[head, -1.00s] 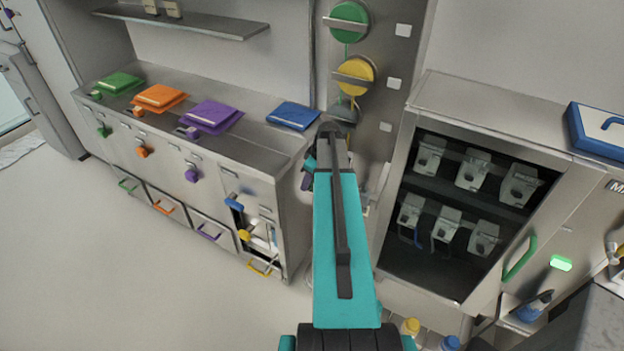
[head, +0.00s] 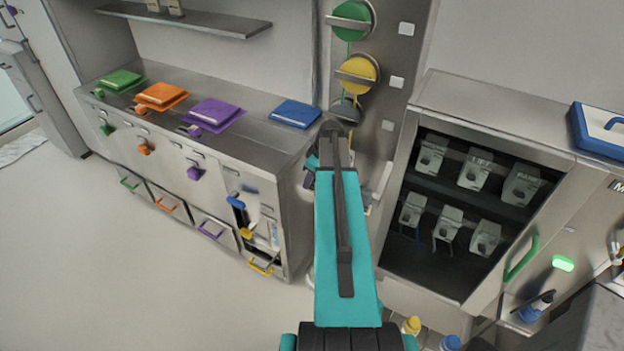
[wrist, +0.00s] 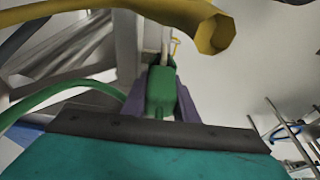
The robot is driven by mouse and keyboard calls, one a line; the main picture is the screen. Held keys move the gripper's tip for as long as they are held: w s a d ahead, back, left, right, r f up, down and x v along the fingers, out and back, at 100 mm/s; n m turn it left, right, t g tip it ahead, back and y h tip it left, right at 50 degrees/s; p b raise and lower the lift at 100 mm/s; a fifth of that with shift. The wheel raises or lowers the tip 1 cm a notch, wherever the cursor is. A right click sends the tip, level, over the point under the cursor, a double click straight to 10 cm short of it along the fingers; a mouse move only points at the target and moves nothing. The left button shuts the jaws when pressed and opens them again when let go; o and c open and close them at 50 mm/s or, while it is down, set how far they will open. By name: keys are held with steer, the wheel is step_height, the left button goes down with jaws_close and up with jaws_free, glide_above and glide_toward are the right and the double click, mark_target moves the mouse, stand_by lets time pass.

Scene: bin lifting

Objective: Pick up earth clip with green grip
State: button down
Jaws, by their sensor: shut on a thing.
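The green grip (wrist: 161,92) of the earth clip is in the middle of the wrist view, between the two purple fingers of my gripper (wrist: 160,106). The gripper is shut on it. The clip's far end beyond the grip is small and partly hidden. A green cable (wrist: 62,90) curves away to the left of the gripper in the wrist view. In the head view my teal arm reaches forward to the panel column, and the arm hides most of the gripper and the clip.
A thick yellow rod or cable (wrist: 208,28) crosses close above the grip in the wrist view. In the head view, green (head: 350,20) and yellow (head: 357,74) reels hang on the column. An open-fronted cabinet (head: 480,75) stands right, a drawer counter (head: 258,142) left.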

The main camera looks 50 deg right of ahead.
steer(key=shift+r, duration=0.1)
steer(key=shift+r+b, duration=1.6)
steer(key=shift+r, duration=3.3)
